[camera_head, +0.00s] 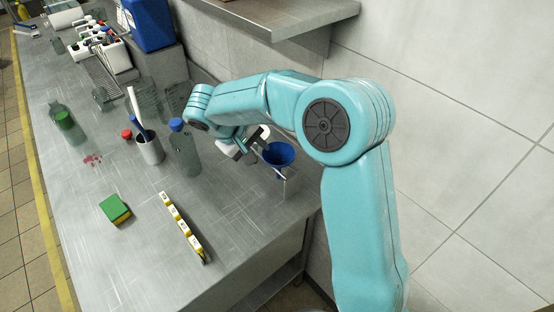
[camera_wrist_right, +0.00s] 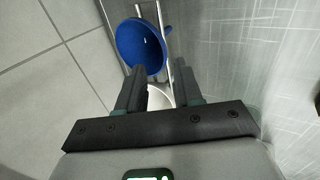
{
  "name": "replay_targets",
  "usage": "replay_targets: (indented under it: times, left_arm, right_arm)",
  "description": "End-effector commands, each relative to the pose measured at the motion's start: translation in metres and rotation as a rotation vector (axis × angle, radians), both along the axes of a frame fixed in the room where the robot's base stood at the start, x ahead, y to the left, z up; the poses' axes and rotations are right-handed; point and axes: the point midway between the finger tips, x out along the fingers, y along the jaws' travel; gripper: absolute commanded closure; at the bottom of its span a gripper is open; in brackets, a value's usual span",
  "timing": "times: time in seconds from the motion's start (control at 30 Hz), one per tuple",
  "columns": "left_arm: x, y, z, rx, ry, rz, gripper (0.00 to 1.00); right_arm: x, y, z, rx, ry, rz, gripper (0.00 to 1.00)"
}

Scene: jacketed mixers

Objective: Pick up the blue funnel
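The blue funnel (camera_head: 279,154) sits upright in a thin metal stand (camera_head: 285,186) near the table's right edge. In the right wrist view the funnel (camera_wrist_right: 138,47) shows beyond the fingertips, between the stand's rods. My right gripper (camera_head: 256,143) is just left of the funnel, with its arm reaching over from the right. In the wrist view the right gripper (camera_wrist_right: 158,80) has its two dark fingers apart, with nothing held between them. A pale round surface shows in the gap. The funnel's spout is hidden. My left gripper is not in view.
A green sponge (camera_head: 115,208) and a yellow-and-black labelled strip (camera_head: 184,227) lie in front. The tiled wall (camera_head: 450,150) is close behind. The front table surface is mostly clear.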

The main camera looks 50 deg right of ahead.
Motion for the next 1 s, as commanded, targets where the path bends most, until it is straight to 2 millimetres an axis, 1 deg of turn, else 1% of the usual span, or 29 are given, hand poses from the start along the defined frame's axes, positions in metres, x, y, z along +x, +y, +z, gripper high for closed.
replay_targets:
  times: [0.03,0.1,0.27,0.4,0.53,0.63,0.83,0.87,0.9,0.93,0.97,1.0]
  left_arm:
    - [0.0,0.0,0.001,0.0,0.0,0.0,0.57]
    - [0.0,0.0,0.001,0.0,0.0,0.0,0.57]
    - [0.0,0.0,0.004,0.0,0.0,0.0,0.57]
    - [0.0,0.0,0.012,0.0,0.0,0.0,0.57]
    - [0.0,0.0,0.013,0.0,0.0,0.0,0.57]
    - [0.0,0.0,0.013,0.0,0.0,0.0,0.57]
    - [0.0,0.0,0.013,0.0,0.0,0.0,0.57]
    - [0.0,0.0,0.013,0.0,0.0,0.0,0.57]
    - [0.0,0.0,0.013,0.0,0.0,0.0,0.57]
    - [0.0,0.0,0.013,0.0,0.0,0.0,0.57]
    - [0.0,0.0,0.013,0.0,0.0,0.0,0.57]
    - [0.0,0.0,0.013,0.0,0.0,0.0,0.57]
  right_arm:
    - [-0.001,-0.004,-0.007,-0.001,0.003,-0.001,0.65]
    - [-0.001,-0.008,-0.013,-0.001,0.001,0.001,0.65]
    - [-0.001,-0.014,-0.022,0.0,0.001,-0.001,0.65]
    - [-0.003,-0.026,-0.041,0.0,0.004,0.0,0.65]
    - [-0.003,-0.034,-0.057,0.0,0.002,0.0,0.65]
    - [-0.002,-0.037,-0.063,0.0,0.0,0.002,0.65]
    - [-0.002,-0.037,-0.063,0.001,-0.001,0.002,0.65]
    - [-0.002,-0.037,-0.063,0.001,-0.001,0.002,0.75]
    - [-0.002,-0.037,-0.063,0.001,-0.001,0.002,0.88]
    - [-0.002,-0.037,-0.063,0.001,-0.001,0.002,0.97]
    - [-0.002,-0.037,-0.063,0.001,-0.001,0.002,1.0]
    - [-0.002,-0.037,-0.063,0.001,-0.001,0.002,1.0]
